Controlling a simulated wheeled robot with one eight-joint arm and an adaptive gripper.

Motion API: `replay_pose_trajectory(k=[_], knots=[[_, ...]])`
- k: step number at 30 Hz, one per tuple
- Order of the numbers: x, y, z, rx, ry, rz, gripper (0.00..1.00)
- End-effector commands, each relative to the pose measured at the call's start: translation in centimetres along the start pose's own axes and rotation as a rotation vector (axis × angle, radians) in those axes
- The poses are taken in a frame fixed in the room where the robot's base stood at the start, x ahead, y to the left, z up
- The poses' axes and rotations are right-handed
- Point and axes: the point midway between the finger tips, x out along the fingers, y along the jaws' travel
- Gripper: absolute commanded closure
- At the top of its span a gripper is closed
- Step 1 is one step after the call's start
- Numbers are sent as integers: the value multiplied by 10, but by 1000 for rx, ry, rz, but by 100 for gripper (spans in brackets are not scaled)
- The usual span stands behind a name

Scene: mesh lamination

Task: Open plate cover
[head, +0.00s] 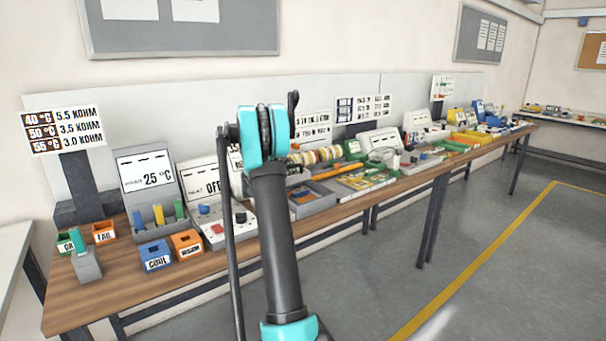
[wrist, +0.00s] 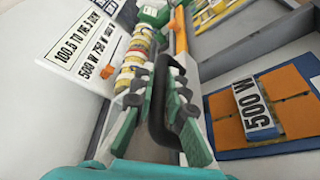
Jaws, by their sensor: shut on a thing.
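In the wrist view, my gripper (wrist: 161,84) is closed around a black loop-shaped handle (wrist: 158,130). Its green and dark grey fingers stand on either side of the handle. The handle appears to belong to the plate cover, but the fingers hide most of what it is fixed to, so I cannot tell whether the cover is raised. In the head view, my arm stands in front of the bench and hides my gripper and the handle.
A blue board (wrist: 228,153) with orange tiles and a "500 W" block (wrist: 254,110) lies right of my gripper. A row of coloured rolls (wrist: 133,64) and a white sign (wrist: 83,40) are at its left. The long wooden bench (head: 140,285) is crowded; the floor at right is clear.

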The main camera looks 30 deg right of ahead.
Motion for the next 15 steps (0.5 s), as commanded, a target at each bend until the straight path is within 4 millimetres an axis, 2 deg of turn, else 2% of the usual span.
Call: replay_pose_trajectory(k=[1,6,15], knots=[[3,6,-10,1,3,1,100],[10,18,-27,1,2,0,100],[12,24,-35,1,2,0,100]])
